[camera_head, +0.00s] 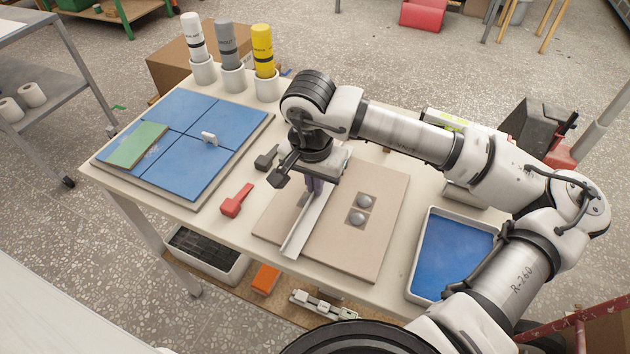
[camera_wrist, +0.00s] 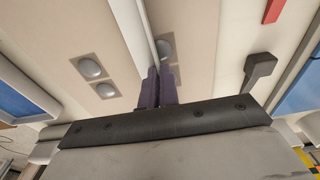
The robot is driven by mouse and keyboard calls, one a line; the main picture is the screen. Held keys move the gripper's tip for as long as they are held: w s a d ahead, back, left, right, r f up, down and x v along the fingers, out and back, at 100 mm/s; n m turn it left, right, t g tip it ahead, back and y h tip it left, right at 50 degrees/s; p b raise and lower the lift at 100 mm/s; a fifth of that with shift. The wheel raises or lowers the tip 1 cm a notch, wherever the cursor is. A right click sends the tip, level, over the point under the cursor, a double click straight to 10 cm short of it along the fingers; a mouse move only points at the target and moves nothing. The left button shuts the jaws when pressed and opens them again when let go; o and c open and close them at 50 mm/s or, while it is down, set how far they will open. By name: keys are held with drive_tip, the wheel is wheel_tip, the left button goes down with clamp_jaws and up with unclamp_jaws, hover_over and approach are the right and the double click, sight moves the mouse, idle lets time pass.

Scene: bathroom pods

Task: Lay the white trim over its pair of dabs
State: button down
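The white trim (camera_head: 307,226) is a long L-shaped strip over the left part of the tan board (camera_head: 380,245). My gripper (camera_head: 315,186) is shut on its upright edge; in the wrist view the trim (camera_wrist: 132,28) runs out from between the two purple fingers (camera_wrist: 157,88). One pair of grey dabs on square patches lies in the open right of the trim, an upper dab (camera_head: 365,201) and a lower dab (camera_head: 358,218). Another pair, a dab (camera_wrist: 165,49) and one partly hidden by the fingers (camera_wrist: 176,72), lies close beside the trim. I cannot tell whether the trim touches the board.
A red tool (camera_head: 236,201) and a dark tool (camera_head: 266,158) lie left of the board. The blue-tiled panel (camera_head: 185,168) with a green piece (camera_head: 137,144) is farther left. Several tubes stand in holders at the back, including a yellow one (camera_head: 263,50). A blue-lined tray (camera_head: 450,250) sits right.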

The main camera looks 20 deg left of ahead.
drive_tip(key=shift+f+b, duration=0.4)
drive_tip(key=shift+b, duration=0.25)
idle(0.7)
drive_tip(key=c, duration=2.1)
unclamp_jaws()
drive_tip(key=o, duration=0.8)
drive_tip(key=shift+o, duration=0.2)
drive_tip(key=shift+r, duration=0.1)
drive_tip(key=shift+r+p, duration=1.35)
drive_tip(key=shift+r, duration=1.6)
